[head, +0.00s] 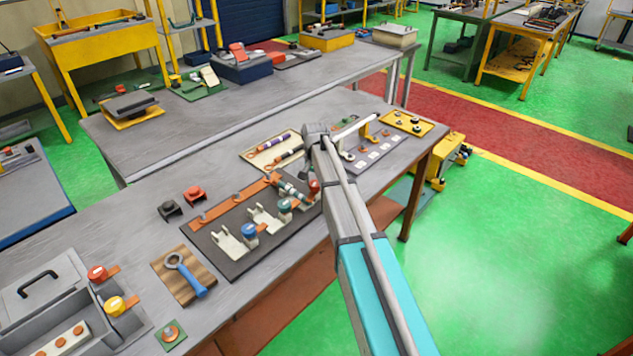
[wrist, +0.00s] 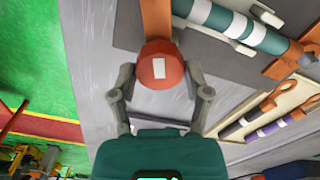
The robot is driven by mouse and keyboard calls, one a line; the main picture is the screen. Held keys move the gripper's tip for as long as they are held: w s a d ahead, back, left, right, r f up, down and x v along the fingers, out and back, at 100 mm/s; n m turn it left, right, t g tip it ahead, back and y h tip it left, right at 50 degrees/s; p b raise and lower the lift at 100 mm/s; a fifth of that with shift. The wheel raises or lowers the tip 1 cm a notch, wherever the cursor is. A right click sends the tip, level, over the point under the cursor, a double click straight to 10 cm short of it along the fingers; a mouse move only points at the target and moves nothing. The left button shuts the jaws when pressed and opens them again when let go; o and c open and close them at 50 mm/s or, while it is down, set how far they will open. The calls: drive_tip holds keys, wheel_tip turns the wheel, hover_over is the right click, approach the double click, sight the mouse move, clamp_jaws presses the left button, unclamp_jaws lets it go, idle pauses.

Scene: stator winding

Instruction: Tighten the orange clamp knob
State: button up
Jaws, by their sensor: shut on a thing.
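The orange-red clamp knob (wrist: 158,72) with a white mark on top fills the space between my fingers in the wrist view. My gripper (wrist: 160,78) is shut on it, one finger on each side. In the head view the knob (head: 314,187) shows at the right end of the dark board (head: 218,240), partly hidden by my arm. A teal rod with white bands (wrist: 232,22) lies beside the knob in a pale cradle. An orange strip (wrist: 156,20) runs out from under the knob.
A blue knob (head: 249,230) and a teal knob (head: 284,205) stand on the same board. A pale tray (head: 245,158) with striped rods lies behind it. A wooden block (head: 172,283) with a blue-handled tool and a grey toolbox (head: 20,307) stand at left.

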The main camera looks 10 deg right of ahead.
drive_tip(key=shift+w+m, duration=0.2)
drive_tip(key=shift+m, duration=1.4)
drive_tip(key=shift+a, duration=0.1)
drive_tip(key=o, duration=1.1)
drive_tip(key=shift+s, duration=0.1)
drive_tip(key=shift+s+r, duration=0.1)
drive_tip(key=shift+r, duration=0.05)
